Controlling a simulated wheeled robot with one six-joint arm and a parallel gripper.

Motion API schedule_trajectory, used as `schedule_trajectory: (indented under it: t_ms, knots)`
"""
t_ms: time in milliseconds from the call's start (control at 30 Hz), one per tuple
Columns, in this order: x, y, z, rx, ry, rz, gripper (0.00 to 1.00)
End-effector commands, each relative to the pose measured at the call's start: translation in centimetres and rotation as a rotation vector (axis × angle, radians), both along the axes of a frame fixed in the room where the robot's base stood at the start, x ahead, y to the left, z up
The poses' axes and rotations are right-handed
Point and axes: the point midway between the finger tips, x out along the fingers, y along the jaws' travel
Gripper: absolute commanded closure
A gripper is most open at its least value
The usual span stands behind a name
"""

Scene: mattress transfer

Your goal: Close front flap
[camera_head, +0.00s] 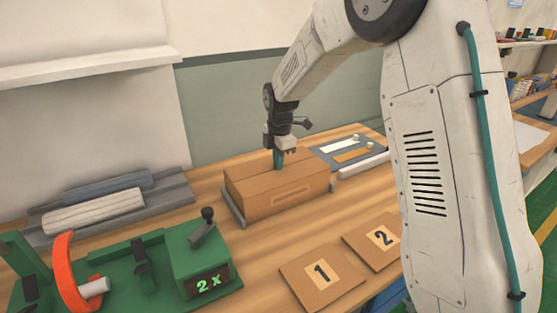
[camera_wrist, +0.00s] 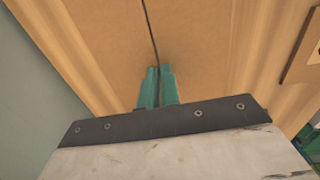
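A brown cardboard box (camera_head: 275,191) stands on the wooden table in the head view. Its top looks flat, with the top panels lying level. In the wrist view the box top (camera_wrist: 195,40) fills the middle, and a thin dark seam runs between two panels toward my fingers. My gripper (camera_head: 278,160) points down at the top of the box, near its middle. In the wrist view its two teal fingers (camera_wrist: 156,84) are side by side, shut, with nothing visible between them. I cannot tell whether the fingertips touch the cardboard.
A green fixture (camera_head: 130,275) with an orange ring stands at the front left. Grey rails with rolls (camera_head: 95,212) lie behind it. Plates marked 1 (camera_head: 321,273) and 2 (camera_head: 381,239) lie front right. A tray with strips (camera_head: 350,150) is behind the box.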

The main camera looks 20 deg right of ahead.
Motion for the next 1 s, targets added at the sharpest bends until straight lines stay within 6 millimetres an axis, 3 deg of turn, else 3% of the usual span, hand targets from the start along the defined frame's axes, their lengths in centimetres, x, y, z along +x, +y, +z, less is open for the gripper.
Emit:
schedule_trajectory:
  t_ms: [33,167,667,833,1000]
  knots:
    - [-0.5,0.0,-1.1,-0.001,0.02,0.0,1.0]
    - [-0.6,0.0,-1.2,-0.001,0.021,0.0,1.0]
    - [-0.4,0.0,0.9,-0.001,0.016,0.0,1.0]
    - [-0.4,0.2,3.1,-0.001,0.017,0.002,1.0]
    - [-0.4,0.3,7.1,-0.001,0.017,0.004,1.0]
